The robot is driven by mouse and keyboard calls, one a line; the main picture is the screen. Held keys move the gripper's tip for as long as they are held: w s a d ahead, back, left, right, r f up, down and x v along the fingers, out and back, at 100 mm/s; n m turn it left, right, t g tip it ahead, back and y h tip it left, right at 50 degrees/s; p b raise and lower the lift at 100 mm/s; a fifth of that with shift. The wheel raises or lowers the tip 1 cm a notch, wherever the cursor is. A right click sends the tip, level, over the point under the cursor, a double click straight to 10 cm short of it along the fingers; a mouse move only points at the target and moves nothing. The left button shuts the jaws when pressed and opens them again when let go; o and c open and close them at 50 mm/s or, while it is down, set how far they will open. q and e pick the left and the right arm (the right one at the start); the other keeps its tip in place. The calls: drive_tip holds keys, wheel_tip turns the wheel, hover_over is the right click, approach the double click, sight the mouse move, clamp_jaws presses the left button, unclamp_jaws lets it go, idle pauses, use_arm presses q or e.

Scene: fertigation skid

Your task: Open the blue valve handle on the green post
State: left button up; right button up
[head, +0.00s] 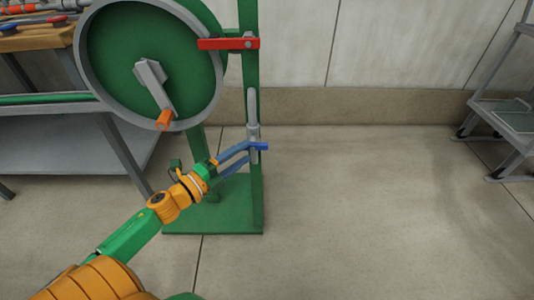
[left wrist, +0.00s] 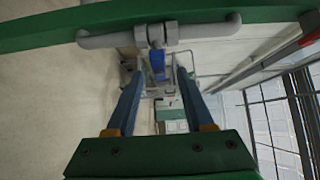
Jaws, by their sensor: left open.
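The blue valve handle (head: 260,146) sits on a grey pipe fitting (head: 252,131) low on the green post (head: 250,75). The handle points to the right in the head view. My left gripper (head: 246,153) is at the handle's height, its fingertips close to the fitting. The post (left wrist: 55,35) and grey pipe (left wrist: 105,39) cross the top there. My right gripper is not in view.
A red handle (head: 230,44) sticks out from the post higher up. A green wheel with a grey rim (head: 218,80) and orange crank knob (head: 164,119) stands left of the post. A workbench (head: 40,38) is at left, a grey rack (head: 500,115) at right. The floor between is clear.

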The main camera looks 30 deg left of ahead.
sight(250, 149)
use_arm(q)
drive_tip(key=shift+b+x, duration=0.3)
drive_tip(key=shift+x, duration=1.95)
drive_tip(key=shift+a, duration=0.1)
clamp_jaws()
